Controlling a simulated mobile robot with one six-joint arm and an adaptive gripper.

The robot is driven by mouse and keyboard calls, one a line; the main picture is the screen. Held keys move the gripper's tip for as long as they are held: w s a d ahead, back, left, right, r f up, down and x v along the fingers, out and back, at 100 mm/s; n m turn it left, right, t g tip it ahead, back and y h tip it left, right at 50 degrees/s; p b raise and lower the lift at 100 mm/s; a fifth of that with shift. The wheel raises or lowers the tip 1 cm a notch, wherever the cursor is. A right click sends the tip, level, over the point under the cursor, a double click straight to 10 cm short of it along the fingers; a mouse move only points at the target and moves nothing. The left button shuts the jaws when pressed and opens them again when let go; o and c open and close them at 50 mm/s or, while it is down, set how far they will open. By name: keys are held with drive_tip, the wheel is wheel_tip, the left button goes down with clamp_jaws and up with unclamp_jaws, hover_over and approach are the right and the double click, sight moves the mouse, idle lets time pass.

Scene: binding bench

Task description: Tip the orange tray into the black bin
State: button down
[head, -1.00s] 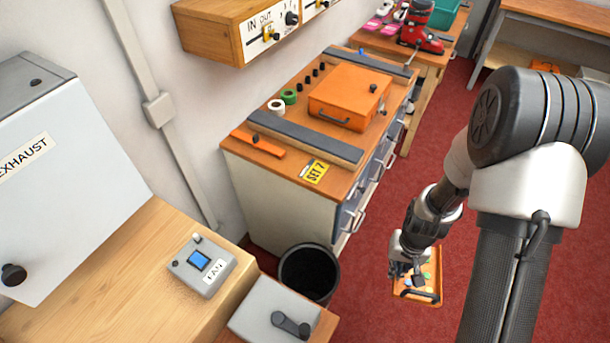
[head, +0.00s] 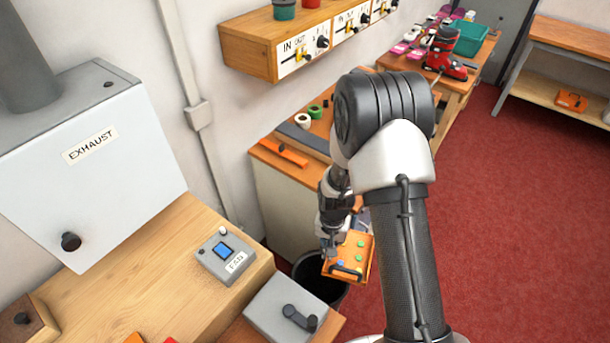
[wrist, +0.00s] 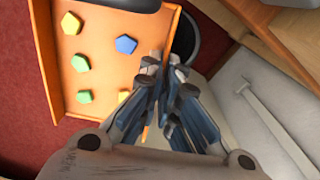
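The orange tray (head: 351,250) hangs in the air beside and partly over the black bin (head: 316,284), right of the bin's middle. In the wrist view the tray (wrist: 103,42) fills the left side, with several green, yellow and blue pieces (wrist: 80,63) lying apart on its floor. It has a black handle (head: 346,272) at one end. My gripper (wrist: 168,68) is shut on the tray's side wall; the exact finger contact is partly hidden. The bin's dark mouth also shows in the wrist view (wrist: 184,38), just past the tray's edge.
A bench with a grey box and crank (head: 283,305) stands close left of the bin. The drawer cabinet (head: 285,205) stands behind the bin, partly covered by my arm. A fan switch box (head: 225,259) sits on the wooden bench at left. Red floor (head: 510,220) is open at right.

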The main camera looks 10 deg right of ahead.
drive_tip(key=w+a+r+m+p, duration=0.1)
drive_tip(key=w+r+m+p, duration=0.4)
drive_tip(key=w+m+p, duration=0.3)
drive_tip(key=w+a+r+m+p, duration=0.1)
drive_tip(key=w+r+m+p, duration=0.4)
drive_tip(key=w+m+p, duration=0.4)
drive_tip(key=m, duration=0.4)
drive_tip(key=shift+a+m, duration=0.35)
drive_tip(key=shift+m, duration=0.05)
drive_tip(key=shift+f+y, duration=0.1)
drive_tip(key=shift+y, duration=0.2)
drive_tip(key=f, duration=0.1)
drive_tip(key=t+y, duration=0.1)
drive_tip(key=d+f+t+y+p, duration=0.1)
drive_tip(key=shift+s+f, duration=0.35)
drive_tip(key=shift+s, duration=0.05)
